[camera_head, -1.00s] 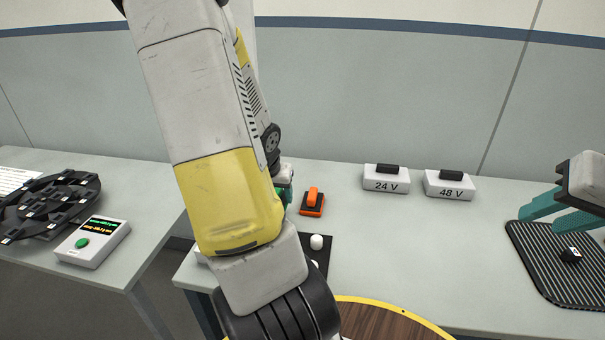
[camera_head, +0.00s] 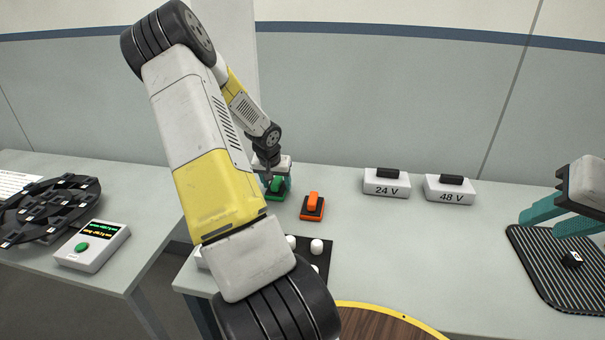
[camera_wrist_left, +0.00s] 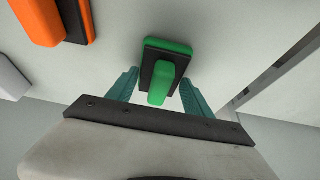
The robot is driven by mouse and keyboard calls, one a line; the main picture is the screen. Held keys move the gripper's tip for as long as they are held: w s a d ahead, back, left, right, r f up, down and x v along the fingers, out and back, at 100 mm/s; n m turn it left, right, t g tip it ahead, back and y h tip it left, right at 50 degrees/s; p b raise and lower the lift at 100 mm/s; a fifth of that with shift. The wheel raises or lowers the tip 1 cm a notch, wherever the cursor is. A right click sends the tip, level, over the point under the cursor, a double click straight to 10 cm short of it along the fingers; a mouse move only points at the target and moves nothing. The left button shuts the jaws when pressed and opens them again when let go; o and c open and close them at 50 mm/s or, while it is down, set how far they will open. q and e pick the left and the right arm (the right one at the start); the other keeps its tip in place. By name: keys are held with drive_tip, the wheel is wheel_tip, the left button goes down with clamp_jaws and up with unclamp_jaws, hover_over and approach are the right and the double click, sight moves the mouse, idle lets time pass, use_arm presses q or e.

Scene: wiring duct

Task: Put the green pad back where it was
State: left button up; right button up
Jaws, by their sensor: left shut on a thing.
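The green pad (camera_head: 275,190) has a green base, a dark layer and a green grip block. It is at the back left of the main table, left of the orange pad (camera_head: 312,206). My left gripper (camera_head: 274,181) is above it, shut on its grip block. In the left wrist view the green pad (camera_wrist_left: 180,48) shows between the two teal fingers. I cannot tell whether its base touches the table. My right gripper (camera_head: 557,219) is open, fingers apart, over a black ribbed mat (camera_head: 535,262) at the right.
A dark plate (camera_head: 322,262) with white knobs is partly behind my left arm. A round wooden board (camera_head: 380,322) is in front. A small dark block (camera_head: 572,259) lies on the mat.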

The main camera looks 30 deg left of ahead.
use_arm(q)
drive_tip(key=o, duration=1.4)
drive_tip(key=shift+c, duration=0.2)
drive_tip(key=shift+r, duration=0.1)
drive_tip(key=v, duration=1)
drive_tip(key=s+d+r+m, duration=0.1)
drive_tip(key=s+d+r, duration=0.1)
drive_tip(key=d+r, duration=0.5)
drive_tip(key=s+d+r+m, duration=0.1)
drive_tip(key=s+d+r, duration=0.3)
drive_tip(key=d, duration=0.6)
drive_tip(key=s+d+r+m+t+h, duration=0.1)
drive_tip(key=s+d+r, duration=0.2)
drive_tip(key=s+d, duration=0.3)
drive_tip(key=s+d+r+m+h, duration=0.1)
drive_tip(key=s+d+r+h, duration=0.1)
drive_tip(key=s+d+r, duration=0.2)
drive_tip(key=s+d, duration=0.3)
drive_tip(key=d, duration=0.1)
drive_tip(key=shift+d+r+t+h, duration=0.25)
drive_tip(key=shift+d+t+h, duration=0.05)
drive_tip(key=shift+t, duration=0.1)
